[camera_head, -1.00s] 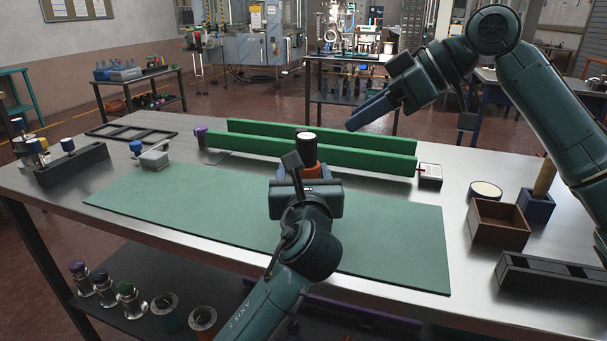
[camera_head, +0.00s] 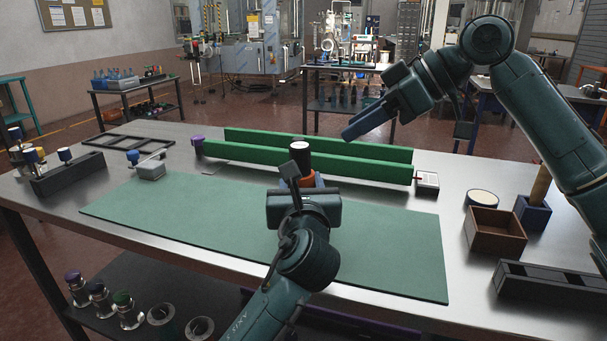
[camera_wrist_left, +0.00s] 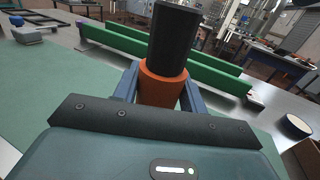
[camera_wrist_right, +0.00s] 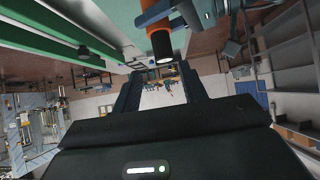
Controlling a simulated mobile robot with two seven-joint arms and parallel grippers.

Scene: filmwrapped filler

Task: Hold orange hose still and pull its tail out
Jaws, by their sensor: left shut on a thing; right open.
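The orange hose (camera_head: 307,181) stands upright above the green mat, its lower end hidden behind my left gripper. The left wrist view shows its orange body (camera_wrist_left: 160,88) with a thick black tail (camera_wrist_left: 174,38) rising from it. The tail's end is white in the head view (camera_head: 299,146). My left gripper (camera_head: 305,179) is shut on the orange body, one blue finger on each side. My right gripper (camera_head: 346,134) is open and empty, up and to the right of the tail, clear of it. The right wrist view shows the black tail (camera_wrist_right: 160,42) beyond its fingers.
Two long green rails (camera_head: 310,163) lie close behind the hose. The green mat (camera_head: 180,215) is bare. At right stand a wooden box (camera_head: 495,232), a blue holder (camera_head: 532,213) and a black tray (camera_head: 545,286). A black rack (camera_head: 68,178) is at left.

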